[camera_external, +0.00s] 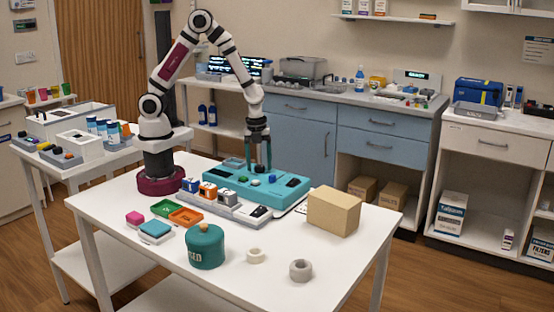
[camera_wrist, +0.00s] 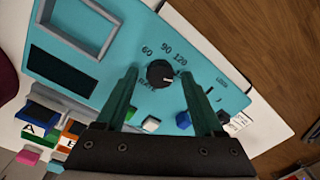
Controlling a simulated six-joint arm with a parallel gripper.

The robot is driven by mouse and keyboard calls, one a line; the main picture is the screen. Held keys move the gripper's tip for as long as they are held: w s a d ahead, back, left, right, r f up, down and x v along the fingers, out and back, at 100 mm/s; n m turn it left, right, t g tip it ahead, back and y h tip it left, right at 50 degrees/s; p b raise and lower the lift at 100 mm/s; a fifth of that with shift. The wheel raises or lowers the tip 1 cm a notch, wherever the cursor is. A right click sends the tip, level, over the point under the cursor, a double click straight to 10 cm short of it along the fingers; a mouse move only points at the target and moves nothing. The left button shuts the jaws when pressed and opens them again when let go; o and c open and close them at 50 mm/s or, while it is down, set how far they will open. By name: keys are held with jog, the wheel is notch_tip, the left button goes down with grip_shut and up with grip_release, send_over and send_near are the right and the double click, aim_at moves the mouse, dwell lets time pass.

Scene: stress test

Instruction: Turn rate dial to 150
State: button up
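A teal device (camera_external: 285,190) lies on the white table, and its panel also fills much of the wrist view (camera_wrist: 110,55). A black round rate dial (camera_wrist: 160,73) sits on the panel, with 60, 90 and 120 printed around it. No 150 label is readable; the right finger covers part of the panel there. I cannot tell the dial's exact pointer setting. My gripper (camera_external: 260,167) points down above the device. In the wrist view its two dark green fingers (camera_wrist: 159,76) are apart, one on each side of the dial. I see no clear contact with it.
Near the dial are a white-grey knob (camera_wrist: 151,124), a blue one (camera_wrist: 183,120) and a green one (camera_wrist: 130,113). A cardboard box (camera_external: 333,211) stands right of the device. A green canister (camera_external: 206,248) and two rings stand at the front. Lettered blocks (camera_external: 208,191) sit on a grey tray.

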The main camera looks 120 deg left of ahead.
notch_tip(320, 180, up, 16)
jog(key=shift+s+d, duration=0.2)
jog(key=shift+s, duration=0.1)
jog(key=shift+f, duration=0.15)
jog(key=w+d+f+n+g+y, duration=0.1)
jog(key=w+d+n+g, duration=0.1)
jog(key=w+n+g, duration=0.3)
jog(key=n, duration=0.2)
send_near(257, 166)
jog(key=x, duration=0.8)
jog(key=shift+w+a+f, duration=0.2)
jog(key=shift+a, duration=0.1)
grip_shut()
